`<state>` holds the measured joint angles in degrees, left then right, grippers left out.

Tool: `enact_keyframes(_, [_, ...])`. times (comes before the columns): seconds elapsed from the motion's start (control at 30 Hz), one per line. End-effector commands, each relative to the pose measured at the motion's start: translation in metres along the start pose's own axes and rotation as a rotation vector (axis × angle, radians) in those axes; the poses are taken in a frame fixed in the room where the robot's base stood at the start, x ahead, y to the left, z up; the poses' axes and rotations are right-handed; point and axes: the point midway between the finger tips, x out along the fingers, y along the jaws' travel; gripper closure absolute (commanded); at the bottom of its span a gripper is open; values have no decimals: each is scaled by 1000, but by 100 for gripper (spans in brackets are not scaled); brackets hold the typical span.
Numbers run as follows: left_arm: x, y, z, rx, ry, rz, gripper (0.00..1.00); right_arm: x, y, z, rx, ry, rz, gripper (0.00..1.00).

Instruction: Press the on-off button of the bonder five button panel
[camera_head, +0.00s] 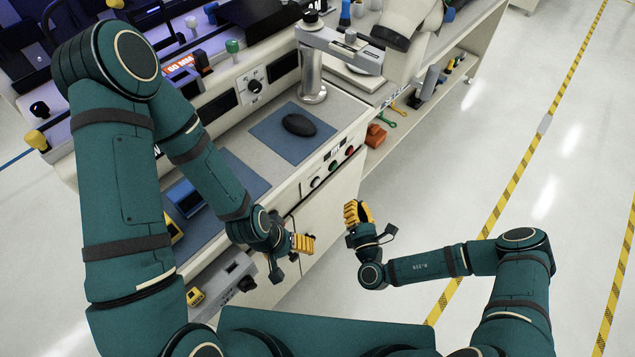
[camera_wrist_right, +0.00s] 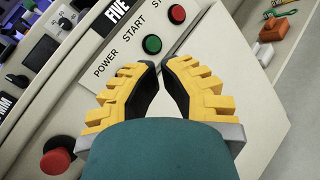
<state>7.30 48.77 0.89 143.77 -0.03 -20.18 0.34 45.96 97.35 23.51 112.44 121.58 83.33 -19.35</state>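The five button panel (camera_head: 324,172) is on the slanted front of the bonder. In the head view its row has a dark button (camera_head: 316,182), a green button (camera_head: 333,166) and a red button (camera_head: 349,151). The right wrist view shows the labels POWER, START and a cut-off third, with the green button (camera_wrist_right: 152,44) and red button (camera_wrist_right: 177,13); the button by POWER is hidden behind a finger. My right gripper (camera_head: 353,210) has its yellow fingertips (camera_wrist_right: 161,65) together and empty, in front of the panel, apart from it. My left gripper (camera_head: 308,244) is below the panel; its opening is unclear.
A dark mouse (camera_head: 299,125) lies on a blue mat (camera_head: 277,137) above the panel. A red mushroom button (camera_wrist_right: 55,162) and a black knob (camera_wrist_right: 83,146) show in the wrist view. Orange items (camera_head: 375,135) sit on a shelf to the right. The floor (camera_head: 470,190) at right is clear.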

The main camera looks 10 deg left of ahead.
Motion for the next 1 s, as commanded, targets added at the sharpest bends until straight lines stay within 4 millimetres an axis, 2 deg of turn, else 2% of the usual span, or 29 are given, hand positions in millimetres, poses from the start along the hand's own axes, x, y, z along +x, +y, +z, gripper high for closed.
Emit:
enact_keyframes(0.27, [3, -1, 1, 0, -2, 0, 25, 6, 3, -4, 0, 2, 5, 100])
enact_keyframes(0.7, [24, -9, 3, 3, -2, 0, 25, 49, 27, -29, 0, 2, 6, 100])
enact_keyframes(1.0, [20, -8, 2, 3, -2, 0, 25, 68, 38, -37, 0, 2, 5, 100])
